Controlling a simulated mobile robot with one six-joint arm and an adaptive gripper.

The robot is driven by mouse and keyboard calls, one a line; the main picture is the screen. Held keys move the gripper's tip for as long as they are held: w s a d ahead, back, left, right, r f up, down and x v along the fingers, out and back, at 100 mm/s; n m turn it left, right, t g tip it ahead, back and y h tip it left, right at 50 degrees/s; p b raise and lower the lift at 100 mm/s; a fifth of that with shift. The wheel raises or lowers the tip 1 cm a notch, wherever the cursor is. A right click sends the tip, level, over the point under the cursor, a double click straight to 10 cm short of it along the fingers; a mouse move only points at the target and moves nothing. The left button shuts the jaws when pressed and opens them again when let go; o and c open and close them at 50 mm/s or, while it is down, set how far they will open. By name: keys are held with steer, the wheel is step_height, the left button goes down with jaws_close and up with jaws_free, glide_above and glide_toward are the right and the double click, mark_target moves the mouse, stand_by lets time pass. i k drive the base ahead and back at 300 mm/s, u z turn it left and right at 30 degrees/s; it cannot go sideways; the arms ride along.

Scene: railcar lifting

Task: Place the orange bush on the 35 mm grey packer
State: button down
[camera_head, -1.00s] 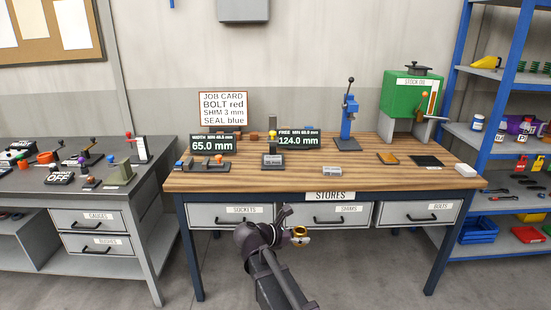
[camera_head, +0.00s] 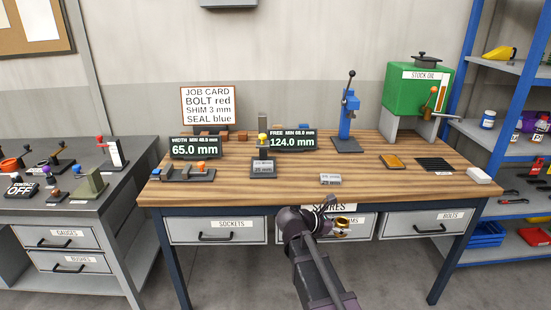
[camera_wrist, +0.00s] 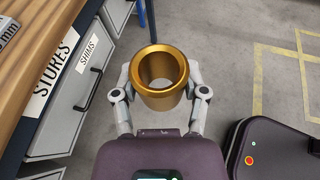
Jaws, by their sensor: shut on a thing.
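The orange bush, a golden-orange flanged ring with an open bore, is held in my gripper. It fills the upper middle of the wrist view (camera_wrist: 159,75), and both fingers of my gripper (camera_wrist: 160,92) are closed against its sides. In the head view the bush (camera_head: 343,222) is in front of the bench drawers, below the tabletop's front edge. A small grey block with a white label (camera_head: 330,179) lies near the front of the tabletop, and a darker grey block (camera_head: 262,168) stands left of it. Their labels are too small to read surely, so I cannot tell which is the 35 mm packer.
The wooden bench (camera_head: 400,190) has clear surface around the small grey block. Digital displays (camera_head: 292,141) stand behind, with a blue press (camera_head: 350,115) at the back. A grey bench (camera_head: 110,203) stands left.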

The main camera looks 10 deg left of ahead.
mark_target(263, 163)
steer(key=i, duration=1.2)
steer(key=u, duration=0.4)
